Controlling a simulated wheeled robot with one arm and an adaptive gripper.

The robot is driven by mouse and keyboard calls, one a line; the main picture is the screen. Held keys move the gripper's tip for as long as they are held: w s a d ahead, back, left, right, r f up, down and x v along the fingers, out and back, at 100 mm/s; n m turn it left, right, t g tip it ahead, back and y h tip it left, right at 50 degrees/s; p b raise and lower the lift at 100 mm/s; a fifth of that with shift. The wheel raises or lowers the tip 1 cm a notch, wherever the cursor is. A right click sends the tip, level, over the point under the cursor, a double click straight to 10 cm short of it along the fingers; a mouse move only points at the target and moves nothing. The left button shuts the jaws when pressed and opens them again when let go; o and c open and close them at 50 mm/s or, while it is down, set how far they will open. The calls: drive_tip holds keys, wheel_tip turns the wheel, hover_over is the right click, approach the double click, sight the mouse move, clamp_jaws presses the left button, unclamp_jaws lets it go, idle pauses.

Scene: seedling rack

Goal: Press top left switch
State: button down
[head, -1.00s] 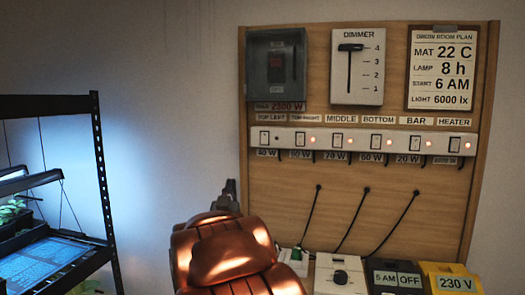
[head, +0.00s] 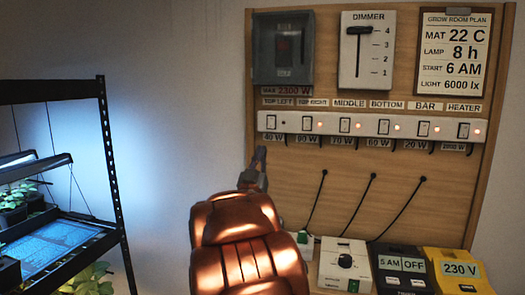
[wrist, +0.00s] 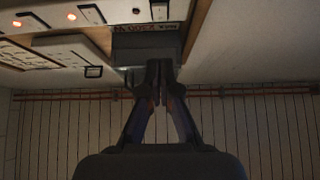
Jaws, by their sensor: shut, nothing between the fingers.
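The top left switch (head: 271,122) is the leftmost rocker on a white switch strip (head: 370,116) across a wooden board. The small lamp beside it is dark, while the lamps of the other switches glow orange. The same switch shows at the top edge of the wrist view (wrist: 159,12), beside a dark lamp. My gripper (head: 260,152) is shut and empty, pointing up just below the left end of the strip, near the 40 W label. In the wrist view its fingertips (wrist: 158,62) are together. I cannot tell how far they are from the board.
A dark breaker box (head: 283,48), a dimmer (head: 367,50) and a plan sheet (head: 455,52) are above the strip. Below are hanging cables and several devices, including a white dial box (head: 345,265) and a yellow 230 V box (head: 460,270). A black plant rack (head: 103,150) stands left.

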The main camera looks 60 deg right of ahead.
sight(271, 127)
drive_tip(key=shift+w+d+f+p+x, duration=0.1)
drive_tip(key=shift+d+f+p+x, duration=0.4)
drive_tip(key=shift+x, duration=1.35)
drive_tip(key=shift+w+f+p+x, duration=0.15)
drive_tip(key=shift+p+x, duration=0.65)
drive_tip(key=shift+x, duration=1)
drive_tip(key=shift+d+f+p+x, duration=0.3)
drive_tip(key=shift+p+x, duration=0.35)
drive_tip(key=shift+x, duration=1.2)
drive_tip(key=shift+f, duration=0.15)
drive_tip(key=shift+w+d+f+h+b, duration=0.1)
drive_tip(key=shift+d+f+h+b, duration=0.25)
drive_tip(key=shift+b, duration=0.45)
drive_tip(key=shift+w+r, duration=0.1)
drive_tip(key=shift+r, duration=0.05)
drive_tip(key=shift+a+r, duration=0.1)
drive_tip(key=shift+r, duration=0.05)
